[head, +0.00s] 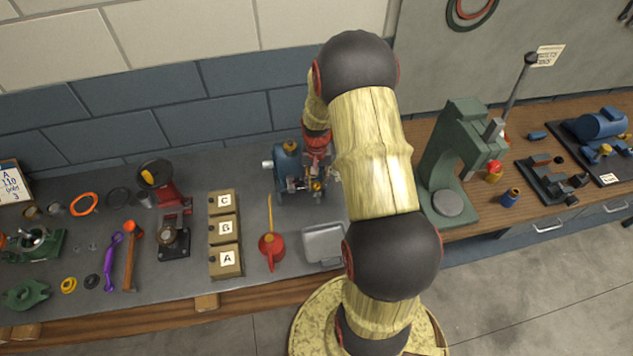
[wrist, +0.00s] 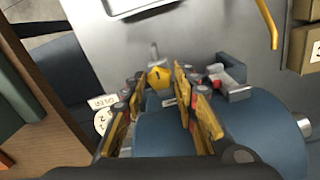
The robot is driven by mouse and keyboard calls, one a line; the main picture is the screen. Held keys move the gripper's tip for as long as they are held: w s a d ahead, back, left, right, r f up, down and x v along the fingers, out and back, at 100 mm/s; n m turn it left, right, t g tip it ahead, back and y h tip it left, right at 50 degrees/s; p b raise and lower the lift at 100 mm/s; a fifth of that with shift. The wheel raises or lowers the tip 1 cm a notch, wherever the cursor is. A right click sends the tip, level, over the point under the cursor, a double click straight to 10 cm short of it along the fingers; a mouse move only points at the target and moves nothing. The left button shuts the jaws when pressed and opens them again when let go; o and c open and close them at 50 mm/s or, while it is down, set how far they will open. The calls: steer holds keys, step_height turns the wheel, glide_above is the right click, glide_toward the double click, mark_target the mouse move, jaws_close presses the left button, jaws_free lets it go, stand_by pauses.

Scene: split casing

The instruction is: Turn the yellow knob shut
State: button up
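The yellow knob (wrist: 159,78) shows in the wrist view, with a small dark mark on its face and a grey stem behind it. My gripper (wrist: 160,74) is open, one finger on each side of the knob. I cannot tell whether either finger touches it. The knob sits beside a blue rounded casing (wrist: 158,132), which lies under the fingers. In the head view the blue casing (head: 287,163) stands on the grey bench, and my gripper (head: 317,180) is at its right side. The knob is too small there to tell from the fingers.
A grey tray (head: 324,243) and a red oil can (head: 271,246) stand in front of the casing. A green press (head: 452,160) stands to the right. Red and grey fittings (wrist: 228,80) sit close to the right finger.

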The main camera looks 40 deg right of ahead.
mark_target(316, 185)
steer(key=shift+o, duration=1.3)
steer(key=shift+r, duration=0.1)
step_height(316, 185, up, 12)
steer(key=s+a+r+n+t+b, duration=0.2)
steer(key=s+a+b, duration=0.3)
steer(key=a, duration=0.4)
steer(key=s+a+r+n+t+b, duration=0.1)
steer(key=s+a+n+b, duration=0.3)
steer(key=a, duration=0.5)
steer(key=s+a+r+n+t+b, duration=0.2)
steer(key=s+a+r+n+b, duration=0.1)
steer(key=s+a+b, duration=0.4)
steer(key=shift+a+t+b, duration=0.3)
steer(key=shift+a+b, duration=0.1)
steer(key=shift+a, duration=0.8)
